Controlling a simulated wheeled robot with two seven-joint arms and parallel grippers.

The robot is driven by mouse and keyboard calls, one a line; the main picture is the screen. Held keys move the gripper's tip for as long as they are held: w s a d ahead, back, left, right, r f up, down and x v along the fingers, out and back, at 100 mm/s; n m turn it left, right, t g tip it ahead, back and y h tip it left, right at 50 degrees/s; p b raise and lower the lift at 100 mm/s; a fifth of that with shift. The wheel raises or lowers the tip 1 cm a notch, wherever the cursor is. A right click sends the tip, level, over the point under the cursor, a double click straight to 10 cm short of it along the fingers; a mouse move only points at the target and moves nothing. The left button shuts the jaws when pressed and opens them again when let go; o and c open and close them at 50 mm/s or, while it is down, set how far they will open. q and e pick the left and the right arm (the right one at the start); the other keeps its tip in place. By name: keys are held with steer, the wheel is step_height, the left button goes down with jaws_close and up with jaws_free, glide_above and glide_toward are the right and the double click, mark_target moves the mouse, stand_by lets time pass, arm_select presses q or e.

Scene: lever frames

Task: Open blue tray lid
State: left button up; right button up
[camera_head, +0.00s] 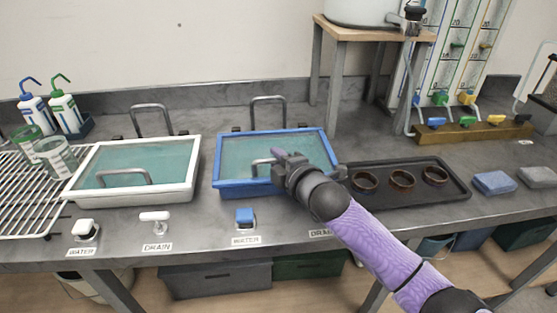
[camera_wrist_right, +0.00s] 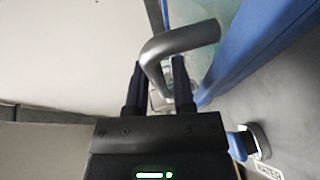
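The blue tray (camera_head: 217,178) has a blue-framed, see-through lid (camera_head: 235,148) lying shut over it, and it stands in the bench middle. A grey bar handle (camera_head: 262,162) is on the lid's front part, partly hidden by my right gripper (camera_head: 277,156). In the right wrist view the bent handle (camera_wrist_right: 180,42) runs down between the fingertips of my right gripper (camera_wrist_right: 158,75). The fingers are apart, with the bar between them; I cannot tell whether they touch it. The blue frame (camera_wrist_right: 255,45) is at right there. My left gripper is not in view.
A white tray (camera_head: 194,160) with its own lid stands left. A dark tray with several rings (camera_head: 458,182) is right. A blue water knob (camera_head: 245,216) and a white drain lever (camera_head: 155,217) are in front. A wooden stand (camera_head: 318,75) rises behind.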

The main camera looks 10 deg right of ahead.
jaws_close()
stand_by(0.4)
stand_by(0.4)
